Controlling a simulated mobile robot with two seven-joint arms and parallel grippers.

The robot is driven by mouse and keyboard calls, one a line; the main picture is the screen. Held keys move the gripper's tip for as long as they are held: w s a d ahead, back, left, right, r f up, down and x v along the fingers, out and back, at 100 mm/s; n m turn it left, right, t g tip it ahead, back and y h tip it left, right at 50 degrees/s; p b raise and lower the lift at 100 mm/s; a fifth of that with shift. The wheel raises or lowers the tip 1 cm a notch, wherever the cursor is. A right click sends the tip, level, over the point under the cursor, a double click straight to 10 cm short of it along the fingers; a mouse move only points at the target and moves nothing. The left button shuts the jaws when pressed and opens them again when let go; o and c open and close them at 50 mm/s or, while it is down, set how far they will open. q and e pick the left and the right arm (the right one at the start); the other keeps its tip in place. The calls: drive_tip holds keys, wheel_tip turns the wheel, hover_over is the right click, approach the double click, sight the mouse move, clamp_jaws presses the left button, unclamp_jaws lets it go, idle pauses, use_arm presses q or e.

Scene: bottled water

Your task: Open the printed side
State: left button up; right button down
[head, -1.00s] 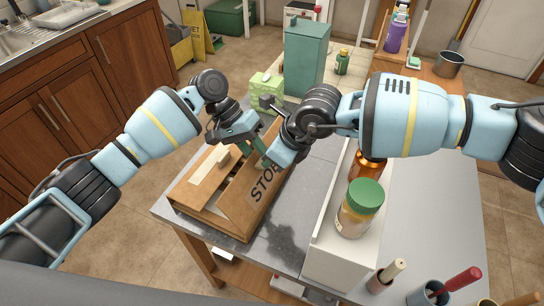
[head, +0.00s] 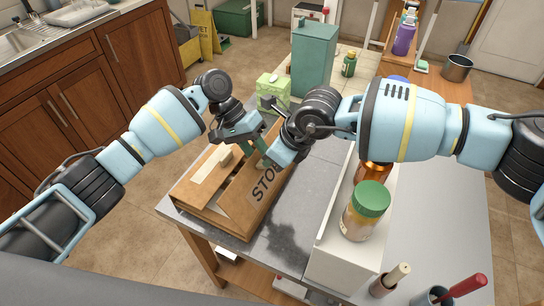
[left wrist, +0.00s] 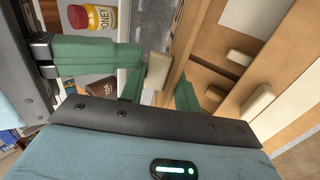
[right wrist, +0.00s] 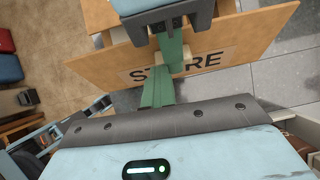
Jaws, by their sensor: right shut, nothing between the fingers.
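The wooden box (head: 195,215) stands on the grey table top. Its printed side (head: 266,184), marked STORE, faces right and shows in the right wrist view (right wrist: 250,52). My left gripper (left wrist: 158,88) is above the box's rim, its green fingers apart. A pale wooden knob (left wrist: 158,70) shows between them in the left wrist view. My right gripper (right wrist: 158,82) is shut and empty, its fingertips close to the printed side and the knob. Whether they touch it cannot be told. The arms partly hide the box's far end.
A white bin (head: 338,258) with a green-capped jar (head: 366,211) stands to the right of the box. A light green carton (head: 272,90) and a teal canister (head: 313,60) stand behind. Bare table (head: 285,235) lies between box and bin.

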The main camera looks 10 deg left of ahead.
use_arm(q)
drive_tip(key=v, duration=1.2)
